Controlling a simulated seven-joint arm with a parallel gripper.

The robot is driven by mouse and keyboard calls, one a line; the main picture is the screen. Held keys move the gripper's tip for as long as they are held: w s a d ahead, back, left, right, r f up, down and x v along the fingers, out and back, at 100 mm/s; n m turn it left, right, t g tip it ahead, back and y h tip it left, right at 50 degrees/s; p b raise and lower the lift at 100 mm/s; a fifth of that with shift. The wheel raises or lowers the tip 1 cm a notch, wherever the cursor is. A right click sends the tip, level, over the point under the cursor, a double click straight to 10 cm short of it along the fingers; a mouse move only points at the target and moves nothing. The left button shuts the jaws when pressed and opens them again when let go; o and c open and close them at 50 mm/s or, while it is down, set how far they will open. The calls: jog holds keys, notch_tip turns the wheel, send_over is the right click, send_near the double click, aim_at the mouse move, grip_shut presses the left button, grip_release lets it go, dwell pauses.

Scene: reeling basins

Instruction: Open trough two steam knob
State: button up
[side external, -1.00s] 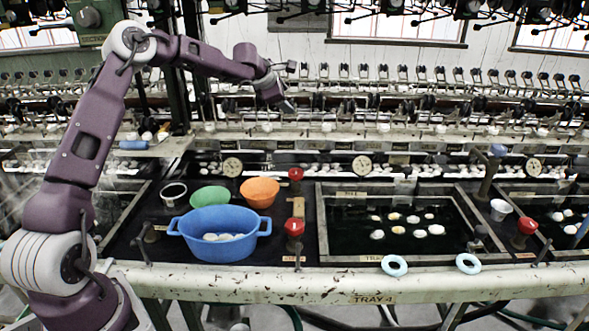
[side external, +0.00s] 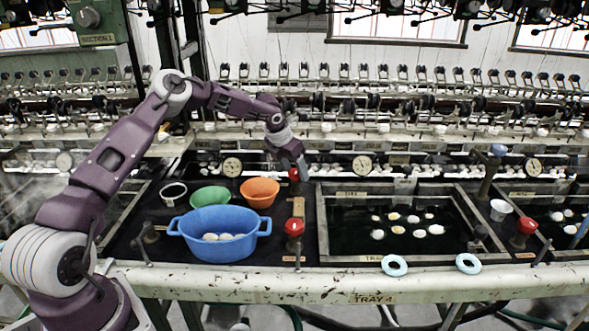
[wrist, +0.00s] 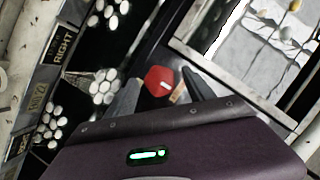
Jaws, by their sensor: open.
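A red knob (side external: 294,175) stands at the back of the black deck, left of the framed basin. My gripper (side external: 291,163) is over it, pointing down, and partly hides it. In the wrist view the red knob (wrist: 160,81) with a pale mark on top shows between the two spread fingers of my gripper (wrist: 160,90). I cannot tell whether either finger touches it. A second red knob (side external: 294,227) stands nearer the front, and a third red knob (side external: 526,226) is at the right. I cannot read which knob belongs to trough two.
A blue two-handled tub (side external: 213,247), a green bowl (side external: 210,196) and an orange bowl (side external: 260,192) stand left of the knobs. The basin rim (side external: 390,259) lies to the right. Pale blue rings (side external: 395,265) rest on the front ledge. Gauges line the back.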

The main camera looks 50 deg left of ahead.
grip_shut()
